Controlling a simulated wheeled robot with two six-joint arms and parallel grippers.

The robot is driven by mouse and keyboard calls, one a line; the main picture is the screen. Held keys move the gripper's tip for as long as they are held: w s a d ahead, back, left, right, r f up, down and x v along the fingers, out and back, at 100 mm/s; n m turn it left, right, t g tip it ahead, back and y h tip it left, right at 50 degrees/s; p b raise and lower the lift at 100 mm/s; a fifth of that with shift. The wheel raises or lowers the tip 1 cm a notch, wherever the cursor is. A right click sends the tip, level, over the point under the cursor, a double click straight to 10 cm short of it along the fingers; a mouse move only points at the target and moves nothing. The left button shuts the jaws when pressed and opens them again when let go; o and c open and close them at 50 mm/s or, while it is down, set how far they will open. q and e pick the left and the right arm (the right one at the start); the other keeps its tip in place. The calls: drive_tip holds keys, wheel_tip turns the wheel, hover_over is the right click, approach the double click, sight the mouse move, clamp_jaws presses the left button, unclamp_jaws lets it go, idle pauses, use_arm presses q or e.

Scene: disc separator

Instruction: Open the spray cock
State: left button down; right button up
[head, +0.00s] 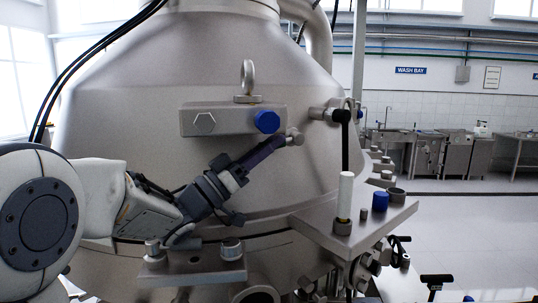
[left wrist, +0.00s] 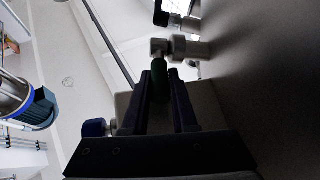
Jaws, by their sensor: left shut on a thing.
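The spray cock shows as a small metal fitting (head: 294,137) on the side of the big steel cone, just past my fingertips in the head view. The left wrist view shows its metal body (left wrist: 178,47) with a green lever (left wrist: 160,88) running back between my fingers. My left gripper (head: 277,143) is shut on the green lever; the fingers (left wrist: 161,80) lie on either side of it. The lever is hidden by the fingers in the head view. My right gripper is not in view.
A second cock with a black lever (head: 344,117) sits to the right of the spray cock. A bracket with a blue cap (head: 267,121) and an eye bolt (head: 248,78) stand above the fingers. A white-topped post (head: 345,193) rises from a plate at the right.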

use_arm(q)
drive_tip(key=shift+r, duration=0.1)
drive_tip(key=c, duration=0.7)
unclamp_jaws()
